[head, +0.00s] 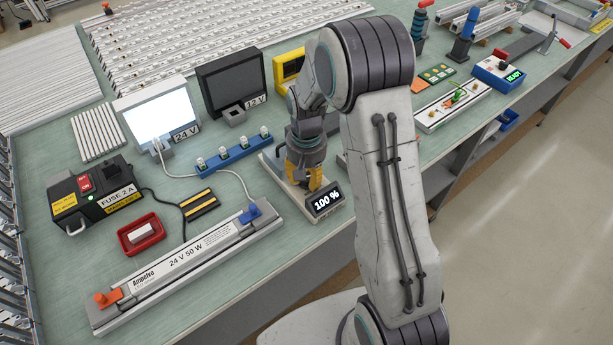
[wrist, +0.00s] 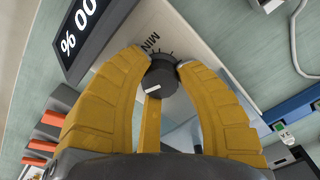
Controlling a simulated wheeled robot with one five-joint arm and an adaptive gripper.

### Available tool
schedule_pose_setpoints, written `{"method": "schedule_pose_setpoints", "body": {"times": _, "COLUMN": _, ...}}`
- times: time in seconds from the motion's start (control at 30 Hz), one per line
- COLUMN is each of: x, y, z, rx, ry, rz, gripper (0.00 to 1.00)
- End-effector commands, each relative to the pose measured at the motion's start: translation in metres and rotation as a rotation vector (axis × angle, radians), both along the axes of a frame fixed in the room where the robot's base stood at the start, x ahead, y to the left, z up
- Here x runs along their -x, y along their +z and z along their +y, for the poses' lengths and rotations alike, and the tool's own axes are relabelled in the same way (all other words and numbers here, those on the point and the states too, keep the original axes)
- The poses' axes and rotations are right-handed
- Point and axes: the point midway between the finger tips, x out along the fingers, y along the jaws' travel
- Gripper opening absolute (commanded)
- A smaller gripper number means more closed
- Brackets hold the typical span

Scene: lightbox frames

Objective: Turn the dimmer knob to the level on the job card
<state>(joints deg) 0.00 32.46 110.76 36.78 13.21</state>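The dimmer (head: 277,170) is a pale box near the table's front edge. Its black display (head: 326,201) reads "100 %" and shows partly in the wrist view (wrist: 85,30). The dark round dimmer knob (wrist: 160,76) has a white pointer line, with tick marks and "MIN" beside it. My gripper (head: 308,180) reaches down over the dimmer and hides the knob in the head view. In the wrist view its yellow fingertips (wrist: 162,62) close on the knob's opposite sides. I cannot pick out a readable job card.
The 24 V light panel (head: 160,112) glows white; the 12 V panel (head: 232,84) is dark. A blue terminal strip (head: 235,153) stands left of my gripper. A long "24 V 50 W" driver (head: 185,266), a fuse box (head: 98,188) and a red tray (head: 142,248) lie further left.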

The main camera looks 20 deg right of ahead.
Motion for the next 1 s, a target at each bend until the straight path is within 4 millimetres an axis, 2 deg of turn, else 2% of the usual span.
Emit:
{"method": "schedule_pose_setpoints", "body": {"times": 0.03, "x": 0.0000, "y": 0.0002, "z": 0.0000, "rx": 0.000, "ry": 0.000, "rz": 0.000, "gripper": 0.24}}
{"method": "schedule_pose_setpoints", "body": {"times": 0.3, "x": 0.0001, "y": 0.0000, "z": 0.0000, "rx": 0.000, "ry": 0.000, "rz": 0.000, "gripper": 0.00}}
{"method": "schedule_pose_setpoints", "body": {"times": 0.47, "x": 0.0001, "y": -0.0013, "z": 0.0000, "rx": 0.000, "ry": 0.031, "rz": 0.000, "gripper": 0.00}}
{"method": "schedule_pose_setpoints", "body": {"times": 0.8, "x": 0.0003, "y": -0.0014, "z": 0.0001, "rx": 0.000, "ry": 0.250, "rz": 0.001, "gripper": 0.00}}
{"method": "schedule_pose_setpoints", "body": {"times": 1.0, "x": 0.0007, "y": -0.0009, "z": 0.0001, "rx": -0.001, "ry": 0.269, "rz": 0.003, "gripper": 0.00}}
